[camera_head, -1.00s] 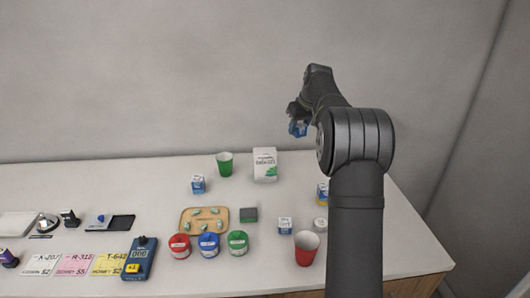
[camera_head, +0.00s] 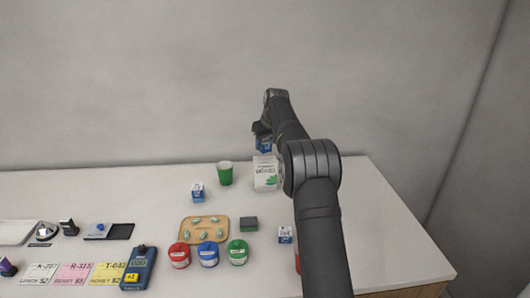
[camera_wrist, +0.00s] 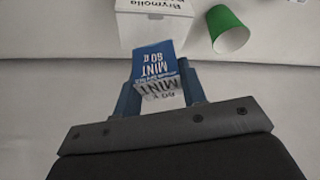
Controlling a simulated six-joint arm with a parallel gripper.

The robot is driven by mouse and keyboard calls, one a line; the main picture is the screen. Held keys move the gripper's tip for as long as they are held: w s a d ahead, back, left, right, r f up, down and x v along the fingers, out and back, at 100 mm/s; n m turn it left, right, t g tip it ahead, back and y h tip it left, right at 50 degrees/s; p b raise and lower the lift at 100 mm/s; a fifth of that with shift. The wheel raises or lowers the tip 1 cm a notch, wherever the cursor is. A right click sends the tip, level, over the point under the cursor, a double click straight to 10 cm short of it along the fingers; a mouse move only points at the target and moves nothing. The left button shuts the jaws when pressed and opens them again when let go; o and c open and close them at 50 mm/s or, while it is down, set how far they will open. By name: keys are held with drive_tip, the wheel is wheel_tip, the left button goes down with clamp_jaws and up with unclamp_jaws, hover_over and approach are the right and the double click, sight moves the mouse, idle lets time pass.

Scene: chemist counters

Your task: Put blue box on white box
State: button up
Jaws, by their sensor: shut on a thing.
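My gripper (camera_head: 262,132) is shut on a blue box (camera_head: 264,144) with a white part, lettered MINT. In the wrist view the blue box (camera_wrist: 155,65) sits between the two blue fingers (camera_wrist: 158,95) of my gripper. The white box (camera_head: 264,175) with green marks stands upright at the back of the counter. The held box is above the white box in the head view. In the wrist view the white box (camera_wrist: 153,28) lies just beyond the blue box, and I cannot tell whether they touch. My arm hides part of the white box's right side.
Another small blue and white box (camera_head: 197,191) stands nearer the front left. The left back counter is clear.

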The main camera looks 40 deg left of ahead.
sight(265, 152)
drive_tip(key=shift+f, duration=1.85)
drive_tip(key=shift+f, duration=0.1)
drive_tip(key=o, duration=1)
drive_tip(key=v, duration=1.2)
